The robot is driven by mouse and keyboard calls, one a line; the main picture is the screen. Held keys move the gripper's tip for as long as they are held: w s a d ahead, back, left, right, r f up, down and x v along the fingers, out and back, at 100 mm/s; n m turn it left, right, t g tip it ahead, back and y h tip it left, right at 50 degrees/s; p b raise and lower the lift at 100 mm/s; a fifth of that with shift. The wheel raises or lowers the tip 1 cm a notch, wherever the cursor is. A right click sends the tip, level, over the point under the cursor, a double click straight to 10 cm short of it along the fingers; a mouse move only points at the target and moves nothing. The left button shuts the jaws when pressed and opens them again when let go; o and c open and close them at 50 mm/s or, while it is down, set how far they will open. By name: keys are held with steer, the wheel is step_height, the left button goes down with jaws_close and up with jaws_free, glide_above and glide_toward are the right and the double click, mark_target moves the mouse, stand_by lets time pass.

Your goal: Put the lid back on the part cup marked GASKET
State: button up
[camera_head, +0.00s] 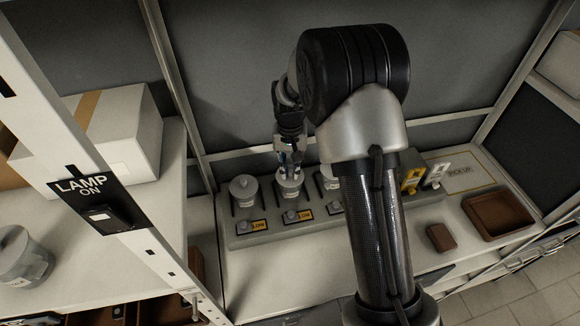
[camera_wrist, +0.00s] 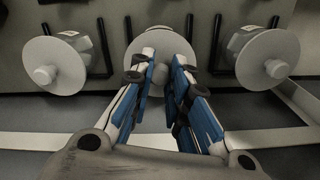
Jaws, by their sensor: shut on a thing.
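My gripper (camera_head: 290,160) points down over the middle of three visible lidded cups on the grey rack (camera_head: 240,240). In the wrist view its blue-padded fingers (camera_wrist: 162,62) are shut on the knob of the middle grey lid (camera_wrist: 135,52). In the head view that lid sits at the top of the middle cup (camera_head: 290,190); I cannot tell whether it is fully seated. The left cup (camera_head: 243,193) and the right cup (camera_head: 330,180) each have a round knobbed lid. The cup markings are too small to read, so I cannot tell which says GASKET.
Yellow (camera_head: 412,180) and white (camera_head: 437,176) switch-like parts stand at the rack's right end. Beyond are a PICKUP mat (camera_head: 460,172), a brown tray (camera_head: 500,213) and a brown block (camera_head: 440,237). Another lidded cup (camera_head: 22,258) stands left, behind the LAMP ON post (camera_head: 95,200).

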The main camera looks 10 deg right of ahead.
steer(key=o, duration=0.8)
steer(key=shift+o, duration=0.2)
steer(key=o, duration=0.5)
steer(key=shift+r, duration=0.1)
steer(key=shift+r+p, duration=2.25)
steer(key=shift+r, duration=1.25)
steer(key=shift+c, duration=0.4)
